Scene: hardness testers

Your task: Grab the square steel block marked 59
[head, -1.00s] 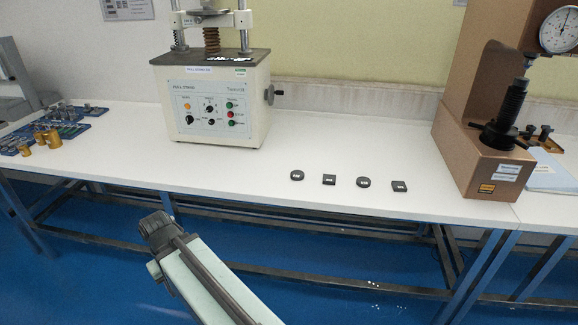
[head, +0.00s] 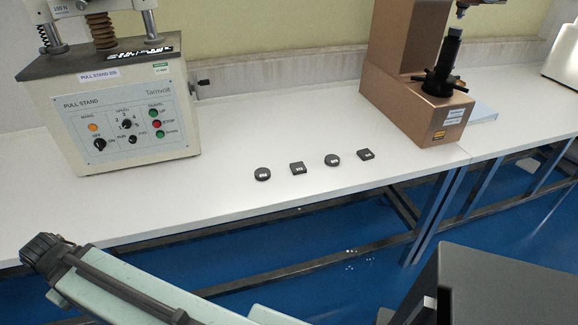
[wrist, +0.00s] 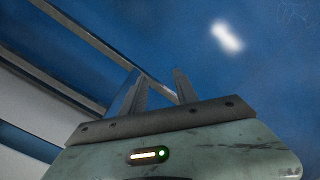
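Two square dark blocks stand on the white bench in the head view. One square block (head: 298,168) is second from the left in a row of small pieces; the other square block (head: 365,154) is at the right end. Both carry small white markings, too small to read, so I cannot tell which is 59. My gripper (wrist: 158,74) shows in the wrist view with its two fingers apart and nothing between them. Blue floor and metal bars lie beyond it. In the head view my arm is in front of the bench, well apart from the blocks; the fingers do not show there.
Two round dark pieces (head: 262,174) (head: 332,160) alternate with the squares on the white bench (head: 230,205). A pull stand (head: 125,110) is at the left, and a brown hardness tester (head: 408,100) is behind right. The bench front around the row is clear.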

